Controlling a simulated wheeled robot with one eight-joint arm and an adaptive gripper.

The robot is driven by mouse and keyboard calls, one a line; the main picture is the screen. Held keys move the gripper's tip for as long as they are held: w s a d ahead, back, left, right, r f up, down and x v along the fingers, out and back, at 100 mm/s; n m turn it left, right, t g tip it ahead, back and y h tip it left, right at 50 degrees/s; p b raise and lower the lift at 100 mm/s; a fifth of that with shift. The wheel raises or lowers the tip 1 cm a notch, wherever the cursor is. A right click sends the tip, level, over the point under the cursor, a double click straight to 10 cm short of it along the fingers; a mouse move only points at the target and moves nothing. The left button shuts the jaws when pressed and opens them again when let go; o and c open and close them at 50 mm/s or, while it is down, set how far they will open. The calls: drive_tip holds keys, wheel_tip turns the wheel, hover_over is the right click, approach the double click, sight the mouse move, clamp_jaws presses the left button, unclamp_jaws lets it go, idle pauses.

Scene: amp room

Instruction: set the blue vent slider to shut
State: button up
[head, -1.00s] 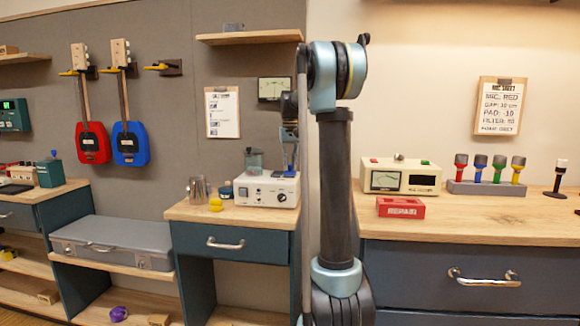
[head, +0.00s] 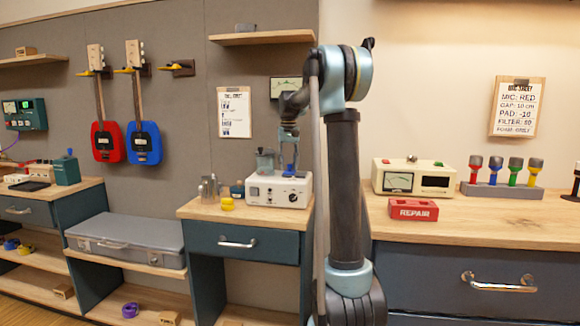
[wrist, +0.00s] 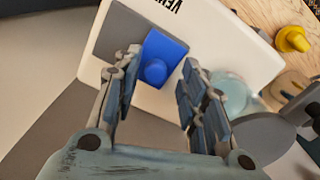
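The blue vent slider (wrist: 165,48) is a blue block with a round knob on a grey plate (wrist: 118,32) on top of the white unit (head: 262,191). In the wrist view it sits toward the right of the plate, with bare grey to its left. "VEN" lettering shows beside it, partly cut off. My gripper (wrist: 160,68) is open, its two fingers apart on either side of the slider's knob. I cannot tell whether they touch it.
A dark-lidded jar (head: 265,161) stands at the unit's left. My own arm covers the gap to the right bench, which holds a red REPAIR box (head: 413,210).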

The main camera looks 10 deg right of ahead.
wheel_tip(320, 180, up, 12)
idle(0.8)
drive_tip(key=shift+s, duration=0.1)
drive_tip(key=s+d+f, duration=0.1)
drive_tip(key=s+f, duration=0.3)
drive_tip(key=s, duration=0.4)
drive_tip(key=s+d+f+t, duration=0.15)
drive_tip(key=s+f, duration=0.25)
drive_tip(key=s, duration=0.5)
drive_tip(key=s+d+f, duration=0.1)
drive_tip(key=s+f, duration=0.3)
drive_tip(key=s, duration=0.4)
drive_tip(key=s+d+f, duration=0.2)
drive_tip(key=s+f, duration=1.9)
drive_tip(key=f, duration=0.2)
drive_tip(key=shift+t, duration=0.35)
drive_tip(key=shift+d, duration=0.1)
